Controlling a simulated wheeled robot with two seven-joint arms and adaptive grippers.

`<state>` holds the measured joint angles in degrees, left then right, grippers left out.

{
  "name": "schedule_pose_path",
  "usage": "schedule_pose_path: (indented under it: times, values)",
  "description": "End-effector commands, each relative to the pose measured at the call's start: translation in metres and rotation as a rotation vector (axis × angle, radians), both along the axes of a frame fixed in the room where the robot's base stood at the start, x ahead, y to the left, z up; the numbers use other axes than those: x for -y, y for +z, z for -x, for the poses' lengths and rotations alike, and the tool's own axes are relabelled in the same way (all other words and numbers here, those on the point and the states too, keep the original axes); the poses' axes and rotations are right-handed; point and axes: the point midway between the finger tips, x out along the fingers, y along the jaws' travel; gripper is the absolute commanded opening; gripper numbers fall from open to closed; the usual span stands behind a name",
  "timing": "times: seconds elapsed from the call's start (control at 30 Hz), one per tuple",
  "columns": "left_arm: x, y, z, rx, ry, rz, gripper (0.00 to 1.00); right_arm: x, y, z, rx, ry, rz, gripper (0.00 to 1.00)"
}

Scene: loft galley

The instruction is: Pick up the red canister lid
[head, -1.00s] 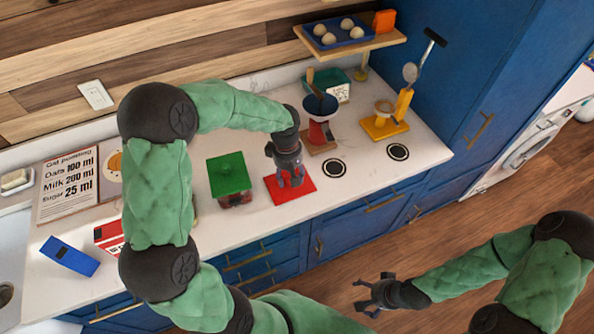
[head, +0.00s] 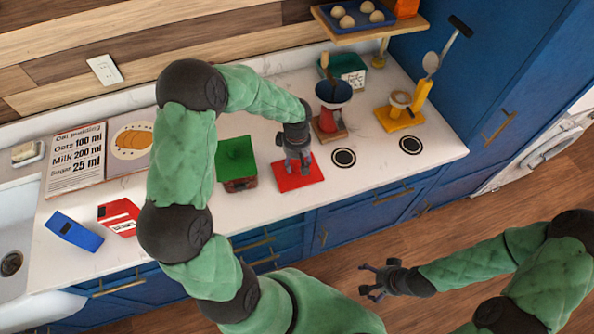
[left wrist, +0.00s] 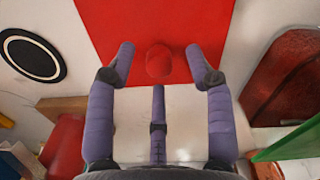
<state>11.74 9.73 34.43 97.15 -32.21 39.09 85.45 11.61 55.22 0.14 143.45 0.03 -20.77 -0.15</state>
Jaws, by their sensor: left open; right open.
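The red canister lid (head: 312,171) is a flat red square lying on the white counter. In the left wrist view, it shows as a red plate (left wrist: 115,25) with a round red knob (left wrist: 158,62) near its edge in view. My left gripper (head: 299,168) is over the lid from above, open, with its fingertips (left wrist: 163,65) on either side of the knob. A gap shows between each finger and the knob. My right gripper (head: 371,282) is open and empty, in front of the counter over the floor.
A canister with a green lid (head: 236,157) stands close left of the red lid. A red-based grinder (head: 334,105) and a black ring disc (head: 343,158) are to the right. A yellow stand (head: 400,115) is further right. Red and blue packets (head: 75,232) lie at left.

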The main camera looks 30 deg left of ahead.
Motion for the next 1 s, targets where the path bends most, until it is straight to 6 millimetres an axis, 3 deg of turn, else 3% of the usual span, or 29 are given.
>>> schedule_pose_path:
  times: [0.13, 0.4, 0.47, 0.6, 1.0]
  values:
    - [0.0, -0.015, 0.0, 0.0, -0.001, 0.001, 0.53, 0.0, -0.002, 0.0, 0.0, 0.0, 0.0, 0.93]
    - [0.0, -0.017, -0.001, 0.001, 0.0, 0.0, 0.53, 0.0, -0.001, 0.0, 0.0, 0.0, 0.0, 0.93]
    - [0.0, -0.017, -0.001, 0.001, 0.0, 0.0, 0.39, 0.0, -0.001, 0.0, 0.0, 0.0, 0.0, 0.93]
    - [0.0, -0.017, -0.001, 0.001, 0.0, 0.0, 0.0, 0.0, -0.001, 0.0, 0.0, 0.0, 0.0, 0.93]
    - [0.0, -0.015, -0.001, 0.002, 0.0, 0.0, 0.0, 0.0, -0.001, 0.0, 0.0, 0.0, 0.0, 0.93]
